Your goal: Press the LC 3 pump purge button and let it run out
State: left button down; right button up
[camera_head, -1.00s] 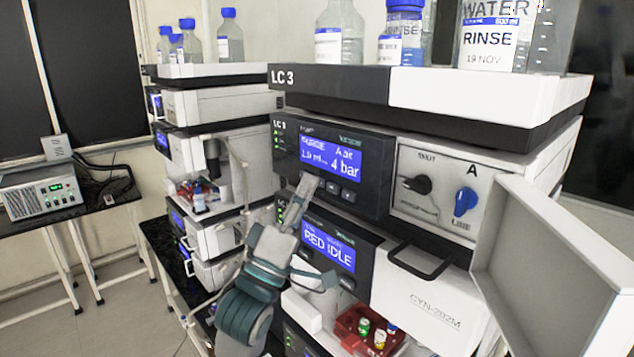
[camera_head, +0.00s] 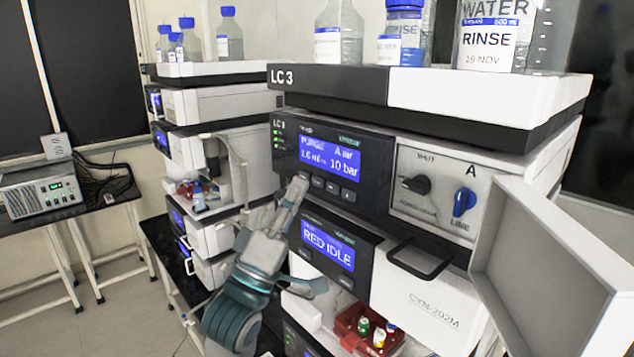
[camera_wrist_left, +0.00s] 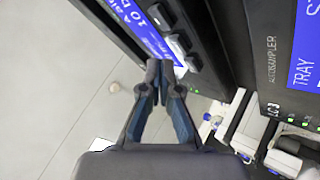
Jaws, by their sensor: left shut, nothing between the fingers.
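The LC 3 pump (camera_head: 375,190) has a dark front panel with a lit blue display (camera_head: 331,157). It reads PURGE, A air and 10 bar. A row of small dark buttons (camera_head: 332,187) sits below the display, and they also show in the left wrist view (camera_wrist_left: 182,45). My left gripper (camera_head: 298,184) is shut and empty, its tips at the left end of this row. In the wrist view the closed tips (camera_wrist_left: 160,72) lie beside the buttons; I cannot tell whether they touch. My right gripper is not in view.
Right of the display are a black knob (camera_head: 417,184) and a blue knob (camera_head: 464,202). An open white door (camera_head: 550,262) juts out at right. Below are a RED IDLE display (camera_head: 328,246), a handle (camera_head: 420,262) and a red tray (camera_head: 349,326). Bottles stand on top. Another stack stands left.

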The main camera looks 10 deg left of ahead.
pick_arm(q)
jog(key=s+a, duration=0.1)
jog(key=s, duration=0.1)
jog(key=s+a, duration=0.1)
jog(key=a, duration=0.1)
jog(key=shift+s+p, duration=0.35)
dwell(0.3)
